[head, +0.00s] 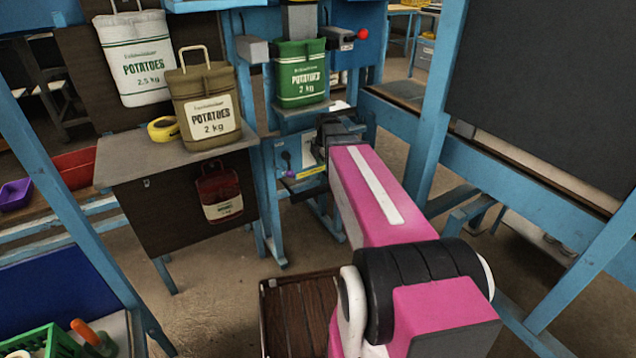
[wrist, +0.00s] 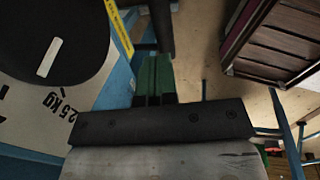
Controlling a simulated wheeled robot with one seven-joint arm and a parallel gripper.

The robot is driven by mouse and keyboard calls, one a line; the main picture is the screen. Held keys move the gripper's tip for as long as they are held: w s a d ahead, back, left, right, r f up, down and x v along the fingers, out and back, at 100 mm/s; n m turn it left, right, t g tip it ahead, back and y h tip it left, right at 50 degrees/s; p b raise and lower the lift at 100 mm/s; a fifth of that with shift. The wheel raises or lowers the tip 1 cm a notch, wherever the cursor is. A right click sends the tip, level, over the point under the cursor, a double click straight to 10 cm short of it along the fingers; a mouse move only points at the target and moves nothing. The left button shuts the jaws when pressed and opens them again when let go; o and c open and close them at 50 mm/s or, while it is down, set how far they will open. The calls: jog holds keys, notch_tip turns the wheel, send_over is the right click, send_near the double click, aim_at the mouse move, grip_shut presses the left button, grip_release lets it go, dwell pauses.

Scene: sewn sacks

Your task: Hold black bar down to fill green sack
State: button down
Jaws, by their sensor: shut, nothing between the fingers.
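The green sack (head: 300,74), labelled potatoes 2 kg, stands upright on a small grey shelf under a metal spout in the head view. My gripper (head: 326,140) is just below and right of it, in front of the blue stand. In the wrist view, my gripper (wrist: 154,78) is shut with nothing in it, its fingers pointing up the picture. A black bar (wrist: 161,25) stands just beyond the fingertips, beside a yellow label strip. I cannot tell whether the fingers touch it. In the head view my gripper and arm hide most of that spot.
A khaki sack (head: 207,103) and a yellow tape roll (head: 163,129) rest on the grey table (head: 150,160) at left. A lever with a red knob (head: 362,34) sits right of the spout. A slatted crate (head: 300,315) is low in front.

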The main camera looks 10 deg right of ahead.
aim_at(318, 188)
jog(key=w+f, duration=0.1)
jog(key=f, duration=0.8)
jog(key=w+a+f, duration=0.1)
jog(key=f, duration=0.3)
jog(key=shift+w+f, duration=0.25)
jog(key=shift+w, duration=0.05)
jog(key=shift+f, duration=0.1)
